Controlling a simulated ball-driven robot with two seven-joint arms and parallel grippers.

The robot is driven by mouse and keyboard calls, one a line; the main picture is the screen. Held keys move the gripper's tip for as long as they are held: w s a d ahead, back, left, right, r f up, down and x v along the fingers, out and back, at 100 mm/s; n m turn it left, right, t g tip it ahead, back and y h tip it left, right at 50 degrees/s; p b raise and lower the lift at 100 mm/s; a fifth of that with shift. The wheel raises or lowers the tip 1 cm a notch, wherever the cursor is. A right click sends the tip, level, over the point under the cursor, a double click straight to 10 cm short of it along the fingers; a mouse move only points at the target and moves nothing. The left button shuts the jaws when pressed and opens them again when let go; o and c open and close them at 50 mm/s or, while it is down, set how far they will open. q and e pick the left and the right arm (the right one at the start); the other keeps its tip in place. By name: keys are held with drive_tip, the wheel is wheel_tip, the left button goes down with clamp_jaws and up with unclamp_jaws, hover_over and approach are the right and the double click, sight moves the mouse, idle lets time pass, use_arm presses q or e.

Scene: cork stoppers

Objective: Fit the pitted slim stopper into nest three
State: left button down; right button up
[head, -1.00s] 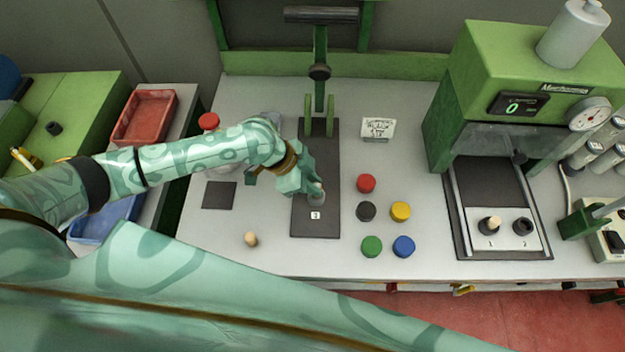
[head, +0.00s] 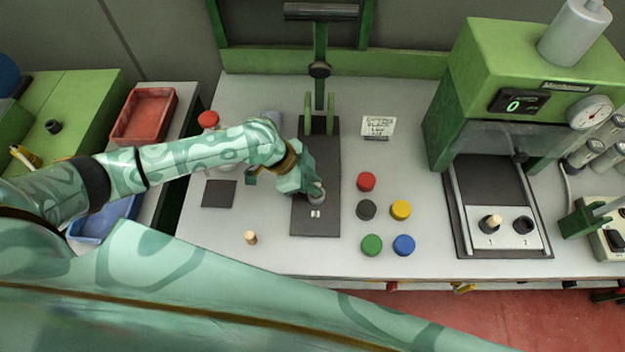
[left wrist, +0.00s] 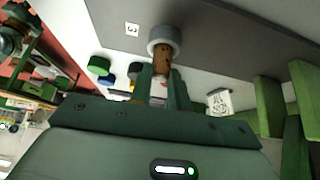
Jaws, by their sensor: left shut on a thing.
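My left gripper (head: 309,183) is shut on the pitted slim stopper, brown with dark pits in the left wrist view (left wrist: 164,54). Nest three (head: 317,197) is a short grey cylinder on the dark board, next to a label reading 3. In the left wrist view, the stopper's far end meets the round grey nest (left wrist: 164,36) and appears to be at or inside its mouth; how deep I cannot tell. In the head view the gripper mostly hides the stopper. My right gripper is not in view.
A pale stopper (head: 250,238) stands on the table. Another (head: 493,222) sits in nest 1 of the press plate; nest 2 (head: 523,226) looks empty. Several coloured caps (head: 366,181) lie right of the dark board (head: 314,229). A lever press (head: 320,70) stands behind.

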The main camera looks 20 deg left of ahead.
use_arm(q)
drive_tip(key=shift+f, duration=0.55)
drive_tip(key=c, duration=1.3)
unclamp_jaws()
drive_tip(key=shift+o, duration=0.2)
drive_tip(key=p+v, duration=0.2)
drive_tip(key=v, duration=1.4)
drive_tip(key=shift+r, duration=0.15)
drive_tip(key=shift+a, duration=0.1)
